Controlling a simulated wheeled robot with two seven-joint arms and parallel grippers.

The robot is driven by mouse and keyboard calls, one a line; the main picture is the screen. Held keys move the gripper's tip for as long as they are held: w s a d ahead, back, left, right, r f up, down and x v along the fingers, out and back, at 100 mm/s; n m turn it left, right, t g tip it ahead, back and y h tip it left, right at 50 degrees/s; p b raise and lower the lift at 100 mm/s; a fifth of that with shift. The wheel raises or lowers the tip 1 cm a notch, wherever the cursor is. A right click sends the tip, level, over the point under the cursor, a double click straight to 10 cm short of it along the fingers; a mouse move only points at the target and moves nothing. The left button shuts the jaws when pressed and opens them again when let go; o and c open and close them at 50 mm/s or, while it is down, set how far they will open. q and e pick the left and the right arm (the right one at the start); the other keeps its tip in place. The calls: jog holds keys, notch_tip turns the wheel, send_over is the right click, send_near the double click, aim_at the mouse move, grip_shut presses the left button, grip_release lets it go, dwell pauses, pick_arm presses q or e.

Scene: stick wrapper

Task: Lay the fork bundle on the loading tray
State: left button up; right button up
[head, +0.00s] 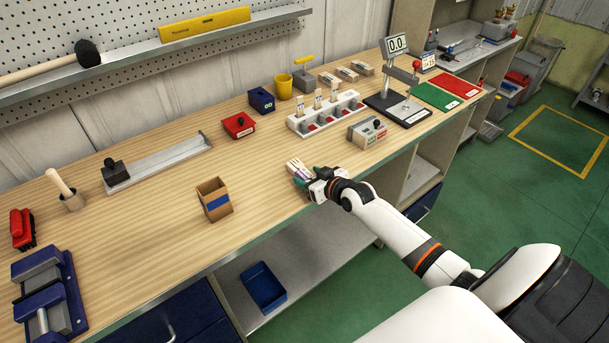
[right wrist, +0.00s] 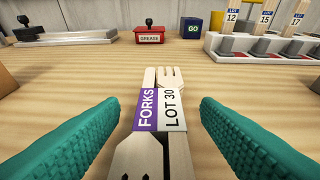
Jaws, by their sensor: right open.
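The fork bundle (right wrist: 160,110) is a set of pale wooden forks with a purple and white band reading "FORKS" and "LOT 30". It lies on the bench between the fingers of my right gripper (right wrist: 160,130). The right gripper is open, with a teal finger on each side and a gap to the bundle. In the head view, the bundle (head: 297,168) shows just ahead of the right gripper (head: 308,178), near the bench's front edge. I cannot tell for sure which thing is the loading tray. My left gripper is not in view.
A cardboard box (head: 214,200) stands left of the gripper. A grey rail with a black knob (head: 160,163), a red grease pad (head: 239,125), a blue GO box (head: 261,100) and a white rack (head: 325,115) stand behind. A grey control box (head: 367,132) is close on the right.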

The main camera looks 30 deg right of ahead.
jog(key=shift+w+a+f, duration=0.1)
jog(key=shift+w+f, duration=0.2)
jog(key=shift+w, duration=0.3)
jog(key=c, duration=1)
